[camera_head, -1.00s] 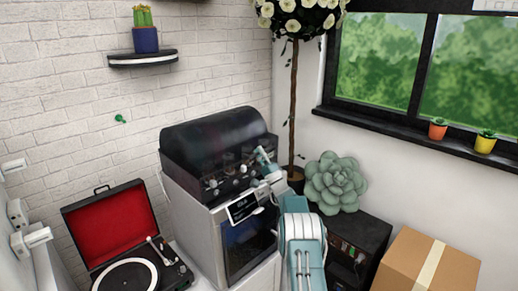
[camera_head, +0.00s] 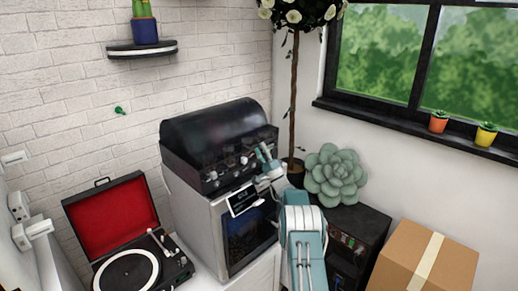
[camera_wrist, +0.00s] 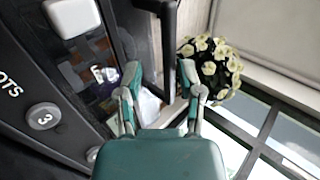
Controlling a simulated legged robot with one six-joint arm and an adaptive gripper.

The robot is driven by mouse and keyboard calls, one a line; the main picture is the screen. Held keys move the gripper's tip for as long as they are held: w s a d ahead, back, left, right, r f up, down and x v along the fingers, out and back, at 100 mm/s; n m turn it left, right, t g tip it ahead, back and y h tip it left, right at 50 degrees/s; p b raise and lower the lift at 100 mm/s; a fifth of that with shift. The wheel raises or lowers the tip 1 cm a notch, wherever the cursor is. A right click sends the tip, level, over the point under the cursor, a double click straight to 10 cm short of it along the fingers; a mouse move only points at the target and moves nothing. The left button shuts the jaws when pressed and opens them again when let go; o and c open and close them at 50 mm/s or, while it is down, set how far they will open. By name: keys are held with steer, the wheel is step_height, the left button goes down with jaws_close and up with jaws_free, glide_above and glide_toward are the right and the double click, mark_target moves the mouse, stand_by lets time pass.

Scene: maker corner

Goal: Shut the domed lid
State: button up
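The domed lid (camera_head: 215,128) is a dark, curved cover on top of the white and black machine (camera_head: 205,225). Its front edge lies above a black panel with several knobs; I cannot tell how wide any gap beneath it is. My gripper (camera_head: 264,160) is at the machine's front right, near the lid's right front corner. In the wrist view my gripper (camera_wrist: 161,75) is open, its two fingers apart. A black bar (camera_wrist: 168,45) lies just beyond and between the fingertips; whether it touches them is unclear.
A red-lined record player (camera_head: 125,235) stands open at left. A green succulent (camera_head: 335,175) sits on a black box (camera_head: 345,235) right of my arm, with a cardboard box (camera_head: 425,262) further right. A flowering tree (camera_head: 293,90) stands behind.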

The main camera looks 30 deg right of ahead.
steer(key=v, duration=1.1)
steer(key=shift+w+f, duration=0.1)
